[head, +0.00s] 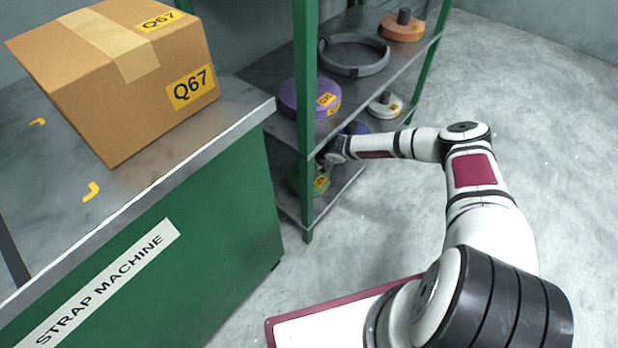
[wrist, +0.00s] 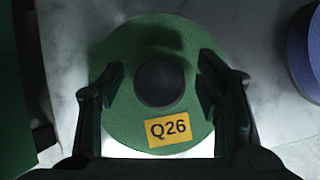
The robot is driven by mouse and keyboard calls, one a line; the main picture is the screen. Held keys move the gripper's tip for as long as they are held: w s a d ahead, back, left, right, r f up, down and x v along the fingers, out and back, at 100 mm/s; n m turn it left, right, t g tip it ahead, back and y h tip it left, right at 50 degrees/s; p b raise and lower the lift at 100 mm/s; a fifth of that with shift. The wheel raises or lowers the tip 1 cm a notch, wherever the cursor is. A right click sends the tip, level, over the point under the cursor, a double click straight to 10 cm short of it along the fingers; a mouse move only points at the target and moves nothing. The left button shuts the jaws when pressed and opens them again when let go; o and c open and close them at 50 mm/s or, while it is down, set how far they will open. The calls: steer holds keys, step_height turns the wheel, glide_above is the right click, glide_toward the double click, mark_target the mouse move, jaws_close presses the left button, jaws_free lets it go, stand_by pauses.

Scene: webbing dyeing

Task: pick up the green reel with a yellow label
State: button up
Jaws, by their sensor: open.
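The green reel (wrist: 150,52) with a yellow label reading Q26 (wrist: 169,131) lies in the middle of the wrist view, with a dark round hub (wrist: 160,83) at its centre. My gripper (wrist: 157,84) is open over it, with one finger on each side of the hub. I cannot tell whether the fingers touch the reel. In the head view the green reel (head: 322,186) sits on the lower shelf, partly hidden by the green post and my arm.
A blue reel (wrist: 308,50) lies to the right, also partly seen in the head view (head: 356,128). The shelf above holds a purple reel (head: 298,98), close over my wrist. The green post (head: 306,80) stands in front. A strap machine (head: 200,250) carries a box (head: 125,80).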

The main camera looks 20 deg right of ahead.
steer(key=shift+c, duration=0.3)
jaws_close()
steer(key=shift+r, duration=0.2)
